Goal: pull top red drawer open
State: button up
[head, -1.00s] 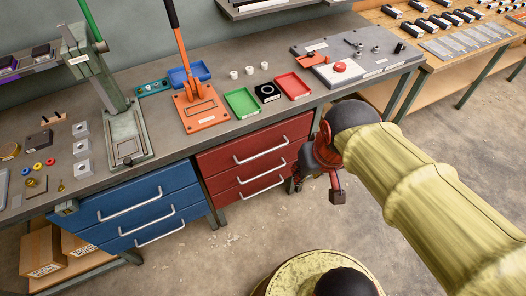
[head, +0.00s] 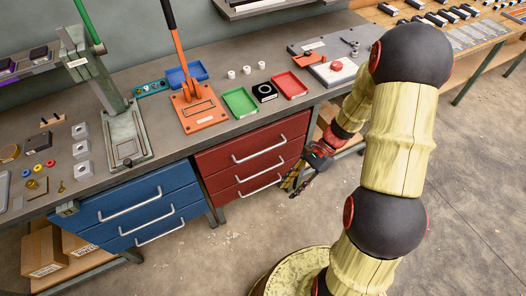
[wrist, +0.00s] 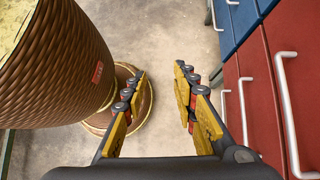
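The red drawer unit (head: 250,165) hangs under the bench, with several stacked drawers and light bar handles. The top red drawer (head: 225,153) is shut, and its handle (head: 260,151) is bare. My gripper (head: 293,186) is just right of the unit's lower right side, apart from the top handle. In the wrist view my gripper (wrist: 162,84) is open, with nothing between its fingers. There the red fronts stand to the right, and the nearest handle (wrist: 287,110), which appears to be the top drawer's, is outside the fingers.
Blue drawers (head: 145,205) stand left of the red ones, also shut. The bench above (head: 215,142) holds trays and an orange press (head: 200,110). A bench leg is near my gripper. The floor (head: 225,245) before the drawers is clear. My base shows in the wrist view.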

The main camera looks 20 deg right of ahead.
jog(key=w+f+m+t+y, duration=0.2)
jog(key=w+f+m+y, duration=0.15)
jog(key=f+m, duration=0.4)
jog(key=m+t+y, duration=0.2)
jog(key=m+t, duration=0.8)
jog(key=m, duration=1.2)
send_near(263, 151)
jog(key=x, duration=0.2)
jog(key=shift+n, duration=0.25)
jog(key=shift+f+b+x, duration=0.15)
jog(key=shift+b+x, duration=0.2)
jog(key=shift+x, duration=1.7)
jog(key=shift+f+b+x, duration=0.2)
jog(key=shift+b+x, duration=0.15)
jog(key=shift+x, duration=1.65)
jog(key=shift+d, duration=0.1)
jog(key=shift+c, duration=0.4)
grip_shut()
